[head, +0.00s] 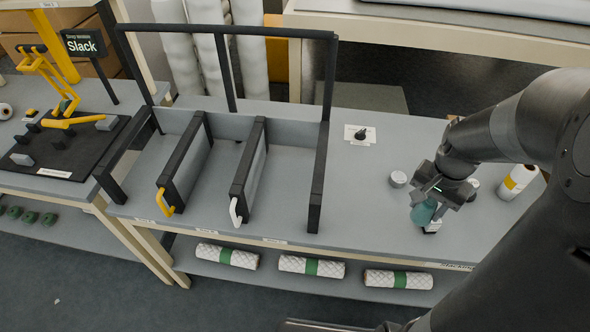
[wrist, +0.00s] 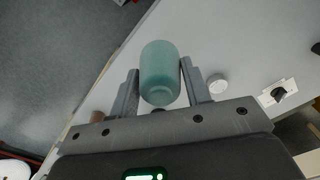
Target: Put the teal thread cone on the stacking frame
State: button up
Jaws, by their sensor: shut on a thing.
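The teal thread cone (head: 423,212) is between the fingers of my gripper (head: 436,200), at the right part of the table near its front edge. In the wrist view the cone (wrist: 160,72) has a rounded, smooth body, with a grey finger on each side. My gripper is shut on it. I cannot tell whether the cone touches the table. The black frame with grey panels (head: 318,180), which I take as the stacking frame, stands left of my gripper. Its two dividers carry a yellow handle (head: 165,203) and a white handle (head: 235,211), and its bays look empty.
A small black-and-white item (head: 432,227) sits just beside the cone. A white disc (head: 398,179) and a black knob on a card (head: 360,134) lie nearby. A white bottle-like roll with a yellow band (head: 517,182) is at the right. The table between frame and gripper is mostly clear.

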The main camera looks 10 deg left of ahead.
notch_tip(320, 180, up, 2)
jog(key=w+a+r+n, duration=0.1)
jog(key=w+a+n, duration=0.2)
jog(key=w+a, duration=0.8)
jog(key=w+a+n, duration=0.3)
jog(key=a+n, duration=0.1)
jog(key=a, duration=1.5)
jog(key=s+a+f+n, duration=0.15)
jog(key=s+a, duration=0.25)
jog(key=a, duration=0.8)
jog(key=s+a+n, duration=0.3)
jog(key=a, duration=1)
jog(key=shift+m, duration=0.25)
jog(key=f, duration=1.1)
jog(key=shift+d, duration=0.35)
jog(key=shift+f, duration=2.25)
jog(key=shift+f, duration=0.1)
